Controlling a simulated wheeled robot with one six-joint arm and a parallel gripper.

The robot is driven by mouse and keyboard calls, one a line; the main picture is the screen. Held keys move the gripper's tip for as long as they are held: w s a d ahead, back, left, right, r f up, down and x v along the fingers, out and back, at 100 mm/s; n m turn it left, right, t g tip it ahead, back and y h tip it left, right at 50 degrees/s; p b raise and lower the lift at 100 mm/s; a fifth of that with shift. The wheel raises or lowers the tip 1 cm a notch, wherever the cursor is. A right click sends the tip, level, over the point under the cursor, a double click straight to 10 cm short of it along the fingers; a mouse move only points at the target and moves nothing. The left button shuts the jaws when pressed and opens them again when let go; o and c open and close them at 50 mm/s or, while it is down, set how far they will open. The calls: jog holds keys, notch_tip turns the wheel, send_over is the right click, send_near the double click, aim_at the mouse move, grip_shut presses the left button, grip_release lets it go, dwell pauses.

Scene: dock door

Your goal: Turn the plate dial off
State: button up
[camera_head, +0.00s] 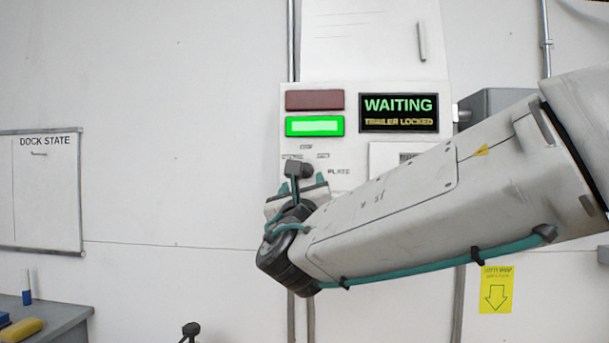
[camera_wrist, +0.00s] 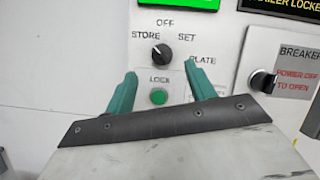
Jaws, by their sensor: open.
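The plate dial (camera_wrist: 162,54) is a small black knob on the pale panel in the wrist view. OFF is printed above it, STORE at upper left, SET at upper right and PLATE to the right. Nothing is held. In the head view my gripper (camera_head: 302,184) is in front of the lower left of the panel and hides the dial there.
A green button (camera_wrist: 159,97) marked LOCK shows between the fingers. A black breaker knob (camera_wrist: 262,80) is to the right. The panel has a lit green lamp (camera_head: 314,126), a dark red lamp (camera_head: 314,100) and a display (camera_head: 399,112) reading WAITING, TRAILER LOCKED. A bench (camera_head: 55,322) is at lower left.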

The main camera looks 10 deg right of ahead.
aim_at(305, 173)
jog(key=x, duration=0.6)
jog(key=shift+w+d, duration=0.15)
jog(key=shift+w, duration=0.15)
jog(key=c, duration=1)
jog(key=shift+o, duration=0.2)
jog(key=shift+m, duration=0.5)
jog(key=m+g+h, duration=0.1)
jog(key=m+h, duration=0.1)
jog(key=m, duration=0.2)
jog(key=m+g+h, duration=0.1)
jog(key=m+h, duration=0.1)
jog(key=m, duration=0.2)
jog(key=m+g+h, duration=0.1)
jog(key=m+h, duration=0.1)
jog(key=m, duration=0.2)
jog(key=shift+a+r+m, duration=0.1)
jog(key=shift+a+m, duration=0.15)
jog(key=shift+m, duration=0.15)
